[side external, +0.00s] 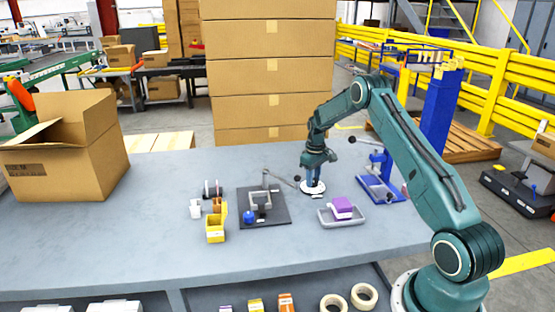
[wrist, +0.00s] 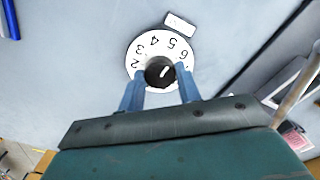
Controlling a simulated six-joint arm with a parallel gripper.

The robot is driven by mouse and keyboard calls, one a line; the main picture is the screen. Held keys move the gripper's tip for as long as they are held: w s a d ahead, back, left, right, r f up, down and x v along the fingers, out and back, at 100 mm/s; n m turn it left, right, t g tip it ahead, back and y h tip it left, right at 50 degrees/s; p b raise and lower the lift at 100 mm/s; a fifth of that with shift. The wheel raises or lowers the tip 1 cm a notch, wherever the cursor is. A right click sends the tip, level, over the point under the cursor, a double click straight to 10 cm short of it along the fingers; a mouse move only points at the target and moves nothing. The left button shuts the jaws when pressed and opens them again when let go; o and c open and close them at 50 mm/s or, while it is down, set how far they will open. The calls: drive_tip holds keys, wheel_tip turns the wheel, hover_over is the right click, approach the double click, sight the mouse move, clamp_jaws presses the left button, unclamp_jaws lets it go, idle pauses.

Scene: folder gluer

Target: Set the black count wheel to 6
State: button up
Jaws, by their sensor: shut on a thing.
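The black count wheel (wrist: 160,71) sits in the middle of a round white dial (wrist: 145,84) with printed numbers. The dial also shows on the table in the side view (side external: 313,188), under my gripper. The numbers 2 to 6 are readable in the wrist view; the part near my fingers is hidden. A white mark on the wheel slants up and right, toward the 5 and 6 side; I cannot tell exactly which number it meets. My gripper (wrist: 160,88) points down, its blue fingers shut on the wheel from both sides. It also shows in the side view (side external: 313,179).
A blank-looking white label (wrist: 180,25) lies beside the dial. Left of it stands a dark plate with a grey fixture (side external: 282,205); right are a grey tray (side external: 327,217) holding a purple block and a blue press (side external: 380,188). The table's front left is clear.

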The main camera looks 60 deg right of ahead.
drive_tip(key=shift+m, duration=2.8)
drive_tip(key=o, duration=1)
drive_tip(key=shift+c, duration=0.2)
drive_tip(key=shift+r, duration=0.1)
wheel_tip(320, 180, up, 14)
drive_tip(key=shift+a, duration=0.1)
